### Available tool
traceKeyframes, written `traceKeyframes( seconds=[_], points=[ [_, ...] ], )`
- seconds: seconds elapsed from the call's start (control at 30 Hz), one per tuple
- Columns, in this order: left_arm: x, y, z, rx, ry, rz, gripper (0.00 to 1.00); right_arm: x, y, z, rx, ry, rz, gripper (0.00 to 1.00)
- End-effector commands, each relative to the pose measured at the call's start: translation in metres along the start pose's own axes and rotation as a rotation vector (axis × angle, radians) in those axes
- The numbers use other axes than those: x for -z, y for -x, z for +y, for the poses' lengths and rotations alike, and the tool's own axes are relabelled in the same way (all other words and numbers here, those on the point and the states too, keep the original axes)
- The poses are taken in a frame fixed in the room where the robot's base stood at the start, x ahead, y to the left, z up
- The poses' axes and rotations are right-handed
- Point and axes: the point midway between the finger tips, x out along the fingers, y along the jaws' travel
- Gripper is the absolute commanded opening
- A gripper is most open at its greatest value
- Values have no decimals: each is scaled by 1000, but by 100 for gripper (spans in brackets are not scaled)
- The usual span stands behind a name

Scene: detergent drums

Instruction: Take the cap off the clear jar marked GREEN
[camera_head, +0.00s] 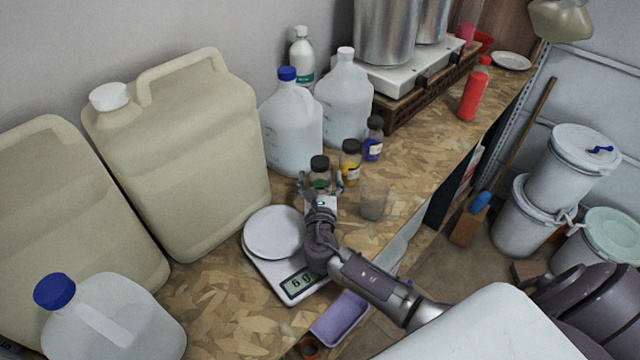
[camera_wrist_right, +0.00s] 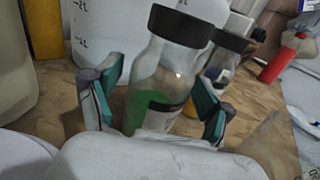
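The clear jar with green contents (camera_head: 320,182) stands on the wooden bench with its black cap (camera_head: 319,162) on. In the right wrist view the jar (camera_wrist_right: 160,90) stands upright between the fingers, and its black cap (camera_wrist_right: 181,26) rises above them. A label shows, but its text cannot be read. My right gripper (camera_head: 321,184) is open around the jar's body, below the cap; in the wrist view its fingers (camera_wrist_right: 155,105) stand apart on both sides, with gaps to the glass. My left gripper is not in view.
A yellow jar (camera_head: 350,163) and a blue jar (camera_head: 373,139) stand just behind and right. A clear beaker (camera_head: 374,199) is to the right. A scale (camera_head: 273,232) is in front left. Large jugs (camera_head: 292,128) stand behind.

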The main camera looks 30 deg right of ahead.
Motion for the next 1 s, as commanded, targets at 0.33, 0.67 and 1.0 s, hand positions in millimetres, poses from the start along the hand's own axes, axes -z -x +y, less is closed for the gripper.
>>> traceKeyframes(
  seconds=[0.33,0.67,1.0],
  points=[
    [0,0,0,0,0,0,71,0,0,0,0,0,0,17],
    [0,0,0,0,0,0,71,-4,0,0,0,-1,-1,16],
    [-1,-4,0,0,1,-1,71,-46,3,-9,2,0,-3,16]
  ],
)
